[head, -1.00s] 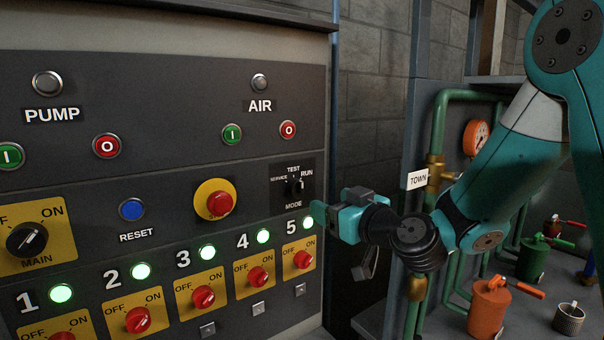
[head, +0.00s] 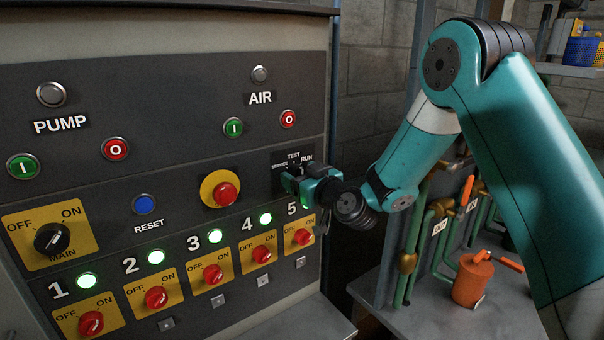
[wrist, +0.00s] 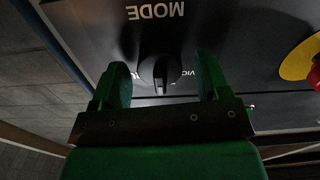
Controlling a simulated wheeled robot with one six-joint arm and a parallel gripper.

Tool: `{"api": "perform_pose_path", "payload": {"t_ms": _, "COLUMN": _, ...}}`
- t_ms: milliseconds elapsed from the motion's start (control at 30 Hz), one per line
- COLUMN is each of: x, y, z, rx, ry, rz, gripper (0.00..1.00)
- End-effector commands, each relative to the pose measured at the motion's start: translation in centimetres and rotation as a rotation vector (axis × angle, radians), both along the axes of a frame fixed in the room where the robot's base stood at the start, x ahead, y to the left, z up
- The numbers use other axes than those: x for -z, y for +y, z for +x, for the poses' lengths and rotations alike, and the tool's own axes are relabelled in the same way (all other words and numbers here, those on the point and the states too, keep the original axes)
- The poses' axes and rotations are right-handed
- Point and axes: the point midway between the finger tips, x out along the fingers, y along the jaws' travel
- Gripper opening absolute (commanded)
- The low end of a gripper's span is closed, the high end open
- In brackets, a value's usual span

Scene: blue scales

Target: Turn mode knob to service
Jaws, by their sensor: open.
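The black mode knob (wrist: 158,75) shows in the wrist view below the upside-down MODE label. Its grip bar runs roughly up and down there, with a small pale mark at its lower end; I cannot tell its setting for sure. Part of the SERVICE lettering is right of it. My gripper (wrist: 161,78) is open, one green finger on each side of the knob, with a gap on both sides. In the head view my gripper (head: 294,184) is at the panel by the TEST, SERVICE and RUN labels (head: 293,158), and hides most of the knob.
The red emergency button (head: 224,194) on its yellow ring is left of my gripper. The red switch 5 (head: 302,237) sits just below it. An orange canister (head: 472,280) stands on the bench at the right, with green pipes behind.

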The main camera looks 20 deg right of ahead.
Motion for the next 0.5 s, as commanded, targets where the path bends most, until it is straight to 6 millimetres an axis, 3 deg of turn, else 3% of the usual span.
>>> {"api": "perform_pose_path", "payload": {"t_ms": 33, "x": 0.00, "y": -0.01, "z": -0.01, "rx": 0.000, "ry": 0.000, "rz": 0.000, "gripper": 0.67}}
{"api": "perform_pose_path", "payload": {"t_ms": 233, "x": -0.02, "y": -0.04, "z": -0.02, "rx": 0.000, "ry": 0.000, "rz": 0.000, "gripper": 0.21}}
{"api": "perform_pose_path", "payload": {"t_ms": 500, "x": 0.10, "y": -0.03, "z": -0.03, "rx": 0.001, "ry": -0.008, "rz": -0.016, "gripper": 0.20}}
